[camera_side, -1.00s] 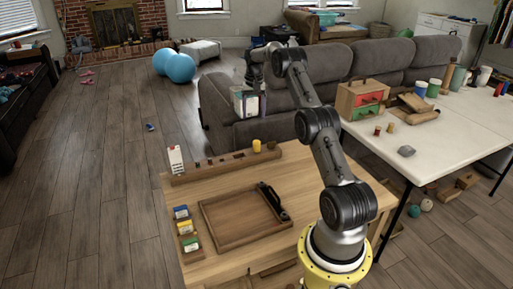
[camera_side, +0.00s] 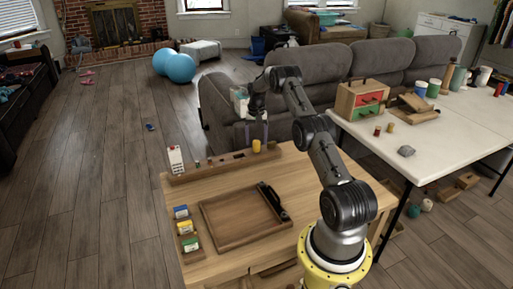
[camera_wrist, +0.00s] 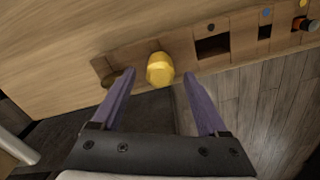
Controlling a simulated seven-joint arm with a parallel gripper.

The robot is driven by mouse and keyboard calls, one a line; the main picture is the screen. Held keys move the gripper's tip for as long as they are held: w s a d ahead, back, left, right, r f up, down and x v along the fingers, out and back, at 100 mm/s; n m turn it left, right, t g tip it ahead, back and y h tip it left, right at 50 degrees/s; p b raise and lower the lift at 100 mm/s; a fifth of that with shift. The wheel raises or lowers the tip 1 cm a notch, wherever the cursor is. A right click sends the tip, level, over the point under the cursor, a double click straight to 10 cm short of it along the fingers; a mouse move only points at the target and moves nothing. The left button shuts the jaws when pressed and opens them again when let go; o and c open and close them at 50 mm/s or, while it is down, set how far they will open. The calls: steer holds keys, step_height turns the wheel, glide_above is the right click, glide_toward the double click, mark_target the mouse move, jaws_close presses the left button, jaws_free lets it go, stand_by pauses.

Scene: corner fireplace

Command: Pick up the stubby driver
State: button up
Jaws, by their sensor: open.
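The stubby driver appears to be the short piece with a yellow handle (camera_side: 256,146), standing upright near the right end of the long wooden rack (camera_side: 205,172). Only its handle shows. In the wrist view the yellow handle (camera_wrist: 160,68) lies between and just beyond the two purple fingertips. My gripper (camera_side: 256,136) points down over the handle, its fingers apart on either side. My gripper (camera_wrist: 159,80) is open and holds nothing. Whether the fingertips are level with the handle or just above it, I cannot tell.
A white box (camera_side: 175,159) stands at the rack's left end. An empty wooden tray (camera_side: 203,213) and a holder with blue, yellow and green items (camera_side: 187,229) lie on the table. A black tool (camera_side: 274,200) lies along the tray's right side. The grey sofa (camera_side: 215,100) stands behind.

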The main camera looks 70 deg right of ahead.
steer(key=shift+f, duration=0.95)
jaws_close()
steer(key=shift+r, duration=0.15)
